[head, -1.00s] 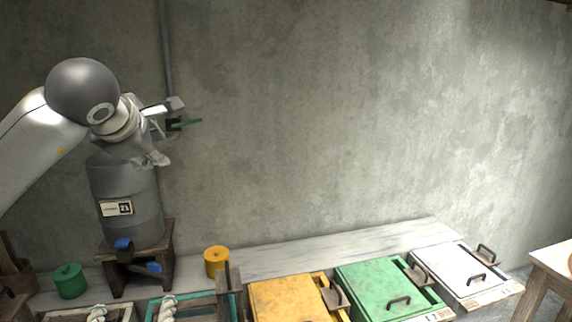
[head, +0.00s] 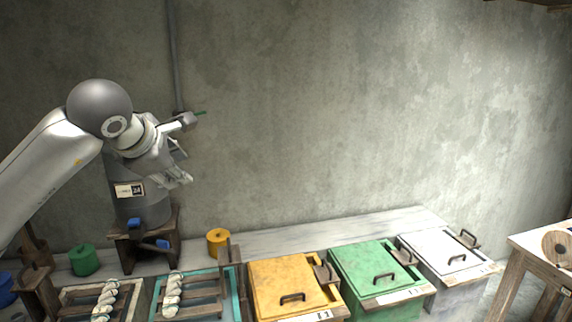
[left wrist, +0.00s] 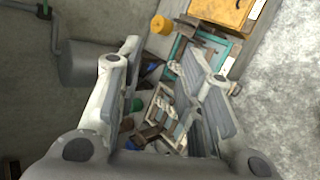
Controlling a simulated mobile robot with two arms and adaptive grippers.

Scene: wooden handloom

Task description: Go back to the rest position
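My left gripper (head: 186,151) hangs in the air in front of the grey barrel (head: 141,207) and above the bench. Its fingers are spread apart and nothing is between them. In the left wrist view the open fingers (left wrist: 165,90) frame the bench below. A pipe with a green-handled valve (head: 201,113) runs down the wall just behind the gripper; the gripper partly hides it. My right gripper is in neither view.
On the bench stand a green pot (head: 84,261), a yellow pot (head: 217,243) and open frames with white yarn (head: 172,295). Yellow (head: 287,285), green (head: 377,272) and white (head: 446,252) lidded boxes stand to the right. A wooden table (head: 545,258) is at far right.

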